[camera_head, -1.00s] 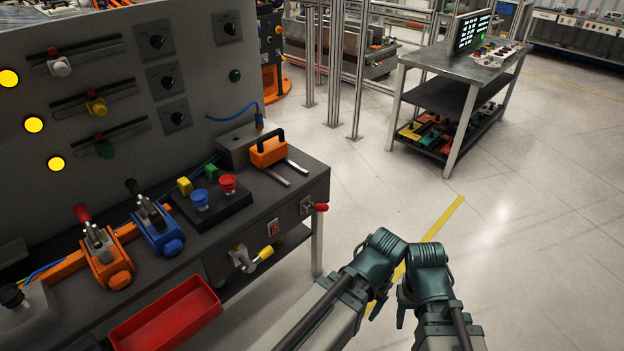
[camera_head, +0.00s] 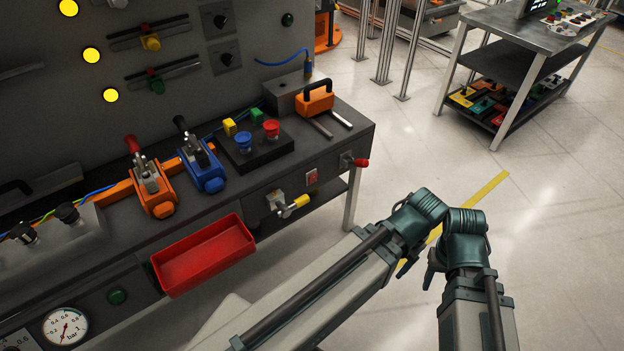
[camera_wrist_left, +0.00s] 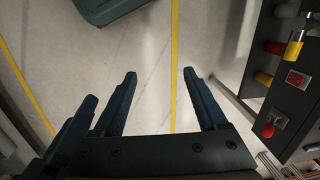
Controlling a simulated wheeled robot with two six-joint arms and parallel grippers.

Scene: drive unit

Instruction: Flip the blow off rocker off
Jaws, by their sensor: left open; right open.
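A small red rocker switch (camera_head: 311,177) sits on the front face of the dark workbench; it also shows at the right of the left wrist view (camera_wrist_left: 295,79). Its label and position are too small to read. My left gripper (camera_wrist_left: 160,75) is open and empty above the floor, with the bench front to its right in the wrist view. In the head view its jaws are mostly hidden behind my arm. My right gripper (camera_head: 432,270) shows only in part below its wrist, over the floor right of the bench, apart from the rocker and holding nothing that I can see.
A red bin (camera_head: 205,258) hangs on the bench front. Clamps and buttons stand on top.

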